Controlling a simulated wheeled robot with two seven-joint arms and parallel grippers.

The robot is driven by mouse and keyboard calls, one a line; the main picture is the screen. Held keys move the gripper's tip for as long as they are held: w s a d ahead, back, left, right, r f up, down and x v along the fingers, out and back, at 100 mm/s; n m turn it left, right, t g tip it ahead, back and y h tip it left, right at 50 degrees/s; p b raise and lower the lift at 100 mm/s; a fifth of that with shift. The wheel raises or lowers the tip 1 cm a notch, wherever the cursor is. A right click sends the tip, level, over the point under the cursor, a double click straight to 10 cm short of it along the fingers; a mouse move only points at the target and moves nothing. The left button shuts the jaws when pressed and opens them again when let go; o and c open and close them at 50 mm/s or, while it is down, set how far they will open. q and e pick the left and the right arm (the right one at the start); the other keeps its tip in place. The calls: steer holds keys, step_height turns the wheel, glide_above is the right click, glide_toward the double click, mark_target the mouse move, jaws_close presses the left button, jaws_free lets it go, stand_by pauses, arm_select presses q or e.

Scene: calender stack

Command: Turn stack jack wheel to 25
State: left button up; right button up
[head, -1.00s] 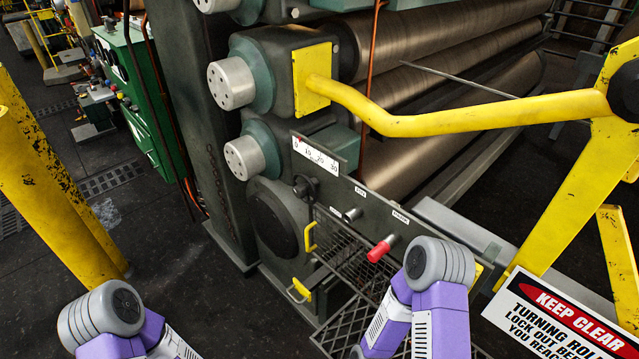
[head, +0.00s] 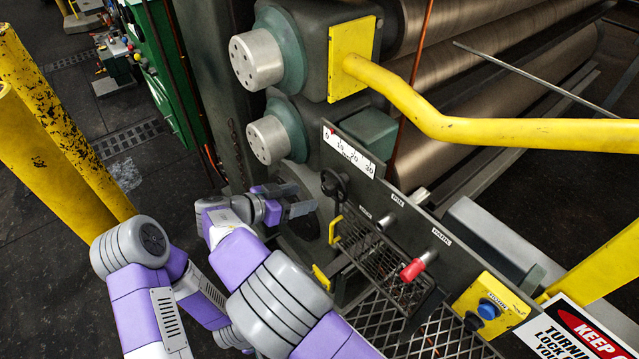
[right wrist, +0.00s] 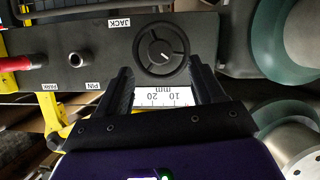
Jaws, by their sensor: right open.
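The jack wheel (head: 335,184) is a small black handwheel on the grey panel, below a white millimetre scale (head: 349,151) marked from 0 to 30. In the right wrist view the spoked wheel (right wrist: 162,50) sits just ahead of and between the fingertips, under an upside-down JACK label (right wrist: 120,22). Part of the scale (right wrist: 163,97) shows between the fingers. My right gripper (head: 302,200) is open and empty, pointing at the wheel from the left. Whether a finger touches the rim is unclear. My left gripper is out of view.
A red-handled pin (head: 414,268) and a plain knob (head: 391,219) stick out of the panel right of the wheel. A wire basket (head: 385,268) hangs below. A yellow bar (head: 480,125) crosses above right. Yellow posts (head: 60,150) stand left.

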mark_target(326, 192)
steer(key=x, duration=0.7)
steer(key=shift+d+r, duration=0.1)
steer(key=shift+d, duration=0.1)
steer(key=c, duration=1.1)
steer(key=shift+o, duration=0.2)
steer(key=shift+n+g+h, duration=0.6)
steer(key=shift+n, duration=0.3)
steer(key=shift+a+n+g+h+p, duration=0.1)
steer(key=shift+n+g+h+p, duration=0.5)
steer(key=shift+n, duration=0.8)
